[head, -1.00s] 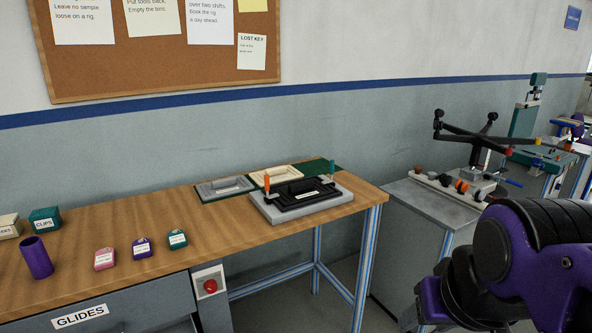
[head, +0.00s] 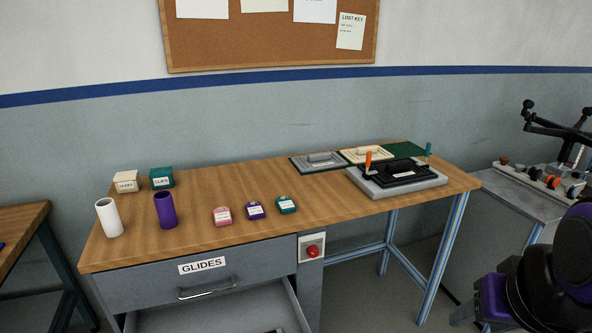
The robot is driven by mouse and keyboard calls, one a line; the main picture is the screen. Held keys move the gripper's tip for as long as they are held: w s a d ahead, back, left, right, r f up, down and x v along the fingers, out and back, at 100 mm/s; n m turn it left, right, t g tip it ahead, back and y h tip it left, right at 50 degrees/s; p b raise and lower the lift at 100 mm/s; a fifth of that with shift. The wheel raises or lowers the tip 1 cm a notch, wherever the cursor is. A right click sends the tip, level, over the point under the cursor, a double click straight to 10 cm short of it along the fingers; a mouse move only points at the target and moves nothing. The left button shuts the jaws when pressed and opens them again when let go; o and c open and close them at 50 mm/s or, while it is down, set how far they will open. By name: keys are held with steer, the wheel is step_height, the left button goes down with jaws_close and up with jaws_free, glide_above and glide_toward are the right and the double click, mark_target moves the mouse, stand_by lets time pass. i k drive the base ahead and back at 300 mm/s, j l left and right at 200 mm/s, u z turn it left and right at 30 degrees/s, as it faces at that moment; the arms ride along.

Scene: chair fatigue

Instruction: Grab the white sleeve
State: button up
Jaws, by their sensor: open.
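The white sleeve (head: 110,219) is a plain hollow cylinder standing upright near the left end of the wooden workbench (head: 330,213). A purple sleeve (head: 166,211) of similar shape stands upright to its right, with a gap between them. Part of my purple and black arm shows at the lower right, far from the white sleeve. My gripper's fingers are not in view.
A cream box (head: 126,182) and a green clips box (head: 162,178) stand behind the sleeves. Pink (head: 222,216), purple (head: 255,210) and green (head: 286,205) labelled blocks lie to the right. The GLIDES drawer (head: 203,281) is below, with an open drawer (head: 215,318) under it.

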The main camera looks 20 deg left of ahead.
mark_target(109, 213)
steer(key=k+j, duration=0.15)
steer(key=j, duration=0.25)
steer(key=k+j, duration=0.1)
steer(key=j, duration=0.3)
steer(key=k+j, duration=0.15)
steer(key=j, duration=0.2)
steer(key=k+j, duration=0.15)
steer(key=j, duration=0.25)
steer(key=k+j, duration=0.1)
steer(key=j, duration=0.3)
steer(key=k+j, duration=0.15)
steer(key=j, duration=0.25)
